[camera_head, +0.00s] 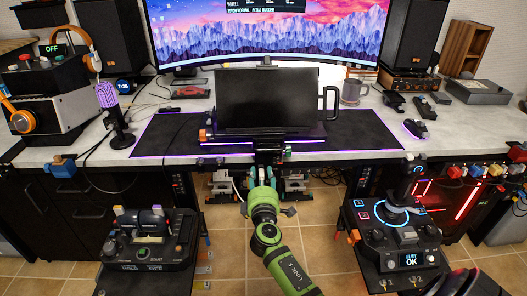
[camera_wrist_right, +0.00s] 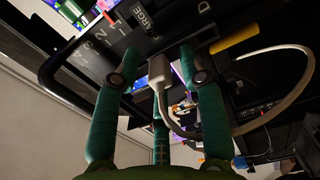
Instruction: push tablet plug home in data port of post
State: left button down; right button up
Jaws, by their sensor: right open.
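The tablet (camera_head: 267,100) stands upright with a dark screen at the middle of the desk. My right gripper (camera_head: 265,180) is below the desk's front edge, under the tablet. In the right wrist view my right gripper (camera_wrist_right: 158,66) is open, with its teal fingers on either side of a light grey plug (camera_wrist_right: 160,73). The plug points up at a dark labelled panel (camera_wrist_right: 90,55). Its pale cable (camera_wrist_right: 265,122) loops down and away to the right. Whether the plug is seated in the port, and whether any finger touches it, I cannot tell. My left gripper is out of view.
The desk edge (camera_head: 350,155) lies just above my right gripper. A throttle console (camera_head: 150,240) stands at left and a joystick console (camera_head: 395,230) at right. A mug (camera_head: 351,91) is right of the tablet. Tiled floor shows between the consoles.

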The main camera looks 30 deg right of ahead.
aim_at(262, 178)
dwell(0.4)
grip_shut()
jog(key=shift+v, duration=3)
